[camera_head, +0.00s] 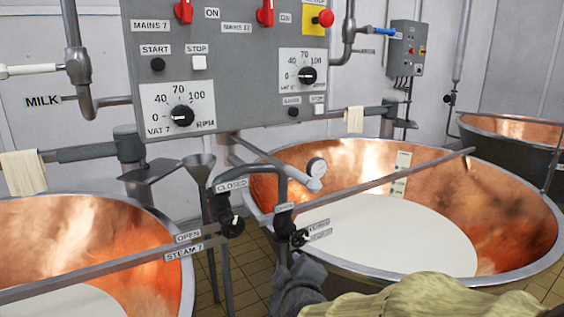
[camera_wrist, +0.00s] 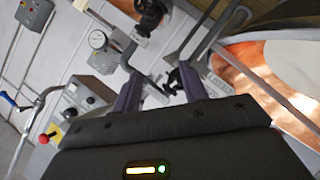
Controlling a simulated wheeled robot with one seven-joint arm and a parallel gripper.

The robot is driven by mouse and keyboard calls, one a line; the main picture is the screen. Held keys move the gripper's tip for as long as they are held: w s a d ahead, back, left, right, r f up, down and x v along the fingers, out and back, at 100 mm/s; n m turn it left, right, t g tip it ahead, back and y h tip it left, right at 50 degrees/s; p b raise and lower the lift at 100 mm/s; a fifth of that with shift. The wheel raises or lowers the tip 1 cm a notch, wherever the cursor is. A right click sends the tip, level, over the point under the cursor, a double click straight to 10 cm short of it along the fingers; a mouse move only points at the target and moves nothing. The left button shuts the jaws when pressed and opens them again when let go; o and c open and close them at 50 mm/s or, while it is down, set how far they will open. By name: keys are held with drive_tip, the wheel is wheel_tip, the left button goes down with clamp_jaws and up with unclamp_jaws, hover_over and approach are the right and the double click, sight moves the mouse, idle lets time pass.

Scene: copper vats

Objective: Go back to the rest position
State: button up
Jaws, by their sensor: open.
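My gripper (camera_wrist: 159,84) is open in the wrist view, with its two fingers apart. A small black valve handle (camera_wrist: 172,81) shows between or just beyond the fingertips; I cannot tell whether they touch it. In the head view my gripper (camera_head: 292,268) is at the bottom centre, just below the right-hand black valve handle (camera_head: 299,238). Its fingers are partly hidden there. Nothing is seen held in it.
Copper vats with white liquid stand at left (camera_head: 150,240) and right (camera_head: 520,215), with metal bars across them. A second black valve (camera_head: 231,222) is close by at left. A grey control panel (camera_head: 240,60) hangs above. Tiled floor (camera_head: 250,270) shows between the vats.

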drive_tip(key=s+d+f+m+g+h, duration=0.2)
drive_tip(key=s+d+f+m+g, duration=1)
drive_tip(key=f, duration=0.4)
wheel_tip(320, 180, up, 14)
drive_tip(key=d+t+p, duration=0.1)
drive_tip(key=p, duration=1.3)
drive_tip(key=shift+s+d, duration=0.15)
drive_tip(key=shift+d, duration=0.1)
drive_tip(key=shift+c, duration=0.7)
